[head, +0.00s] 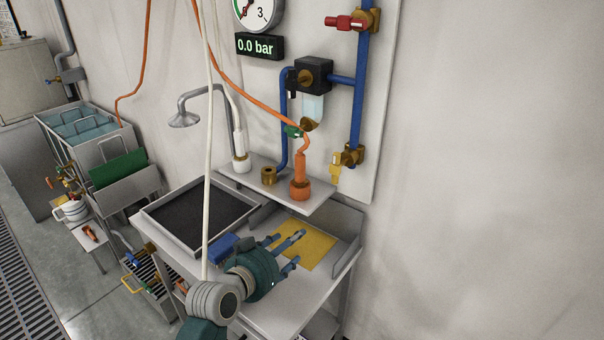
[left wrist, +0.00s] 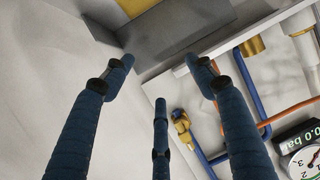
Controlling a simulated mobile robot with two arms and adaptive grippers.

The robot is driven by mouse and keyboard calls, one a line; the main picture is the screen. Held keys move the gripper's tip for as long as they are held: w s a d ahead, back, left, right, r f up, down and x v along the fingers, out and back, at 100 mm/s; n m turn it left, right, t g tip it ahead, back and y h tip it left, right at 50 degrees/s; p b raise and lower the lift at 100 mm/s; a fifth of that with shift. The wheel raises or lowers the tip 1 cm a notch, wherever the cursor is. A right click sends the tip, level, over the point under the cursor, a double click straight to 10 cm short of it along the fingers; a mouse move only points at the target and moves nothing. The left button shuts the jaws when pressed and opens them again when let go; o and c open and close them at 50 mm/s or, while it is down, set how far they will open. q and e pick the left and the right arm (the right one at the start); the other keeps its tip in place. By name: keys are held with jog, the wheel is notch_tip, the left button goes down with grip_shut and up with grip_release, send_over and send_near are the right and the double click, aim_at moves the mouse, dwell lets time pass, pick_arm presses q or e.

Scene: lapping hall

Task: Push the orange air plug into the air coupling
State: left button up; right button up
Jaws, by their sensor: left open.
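The orange air plug (head: 300,180) stands upright on the small wall shelf, with an orange hose rising from its top. A brass fitting with a green part (head: 293,131) sits under the filter unit and may be the air coupling; I cannot tell for sure. Another brass fitting (head: 268,175) stands on the shelf left of the plug. My left gripper (head: 294,248) is open and empty, below and in front of the shelf, apart from the plug. Its spread fingers show in the left wrist view (left wrist: 160,80). My right gripper is out of view.
A white plug (head: 240,152) with a pale hose stands at the shelf's left end. Below lie a yellow mat (head: 315,243), a dark tray (head: 160,240) and a blue block (head: 222,246). The pale hose hangs before the bench. Blue pipes (head: 362,90) and a 0.0 bar display (head: 259,46) are on the wall.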

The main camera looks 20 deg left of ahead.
aim_at(301, 166)
pick_arm(q)
jog(key=w+r+t, duration=0.1)
jog(key=w+r, duration=0.3)
jog(key=w+a+r+t, duration=0.1)
jog(key=w+r, duration=0.3)
jog(key=w+a+r+n+t+p, duration=0.1)
jog(key=w+r+t, duration=0.1)
jog(key=w+r, duration=0.2)
jog(key=shift+w+a+r, duration=0.15)
jog(key=shift+w+a, duration=0.1)
jog(key=shift+w, duration=0.15)
jog(key=w+p, duration=0.1)
jog(key=w, duration=0.1)
jog(key=w+d, duration=0.1)
jog(key=w, duration=0.1)
jog(key=shift+w+r+p, duration=0.15)
jog(key=shift+w+p, duration=0.05)
jog(key=shift+p, duration=0.2)
jog(key=shift+w+f, duration=0.2)
jog(key=shift+w, duration=0.4)
jog(key=shift+s+r, duration=0.1)
jog(key=shift+s, duration=0.05)
jog(key=shift+c, duration=1.3)
jog(key=c, duration=1.1)
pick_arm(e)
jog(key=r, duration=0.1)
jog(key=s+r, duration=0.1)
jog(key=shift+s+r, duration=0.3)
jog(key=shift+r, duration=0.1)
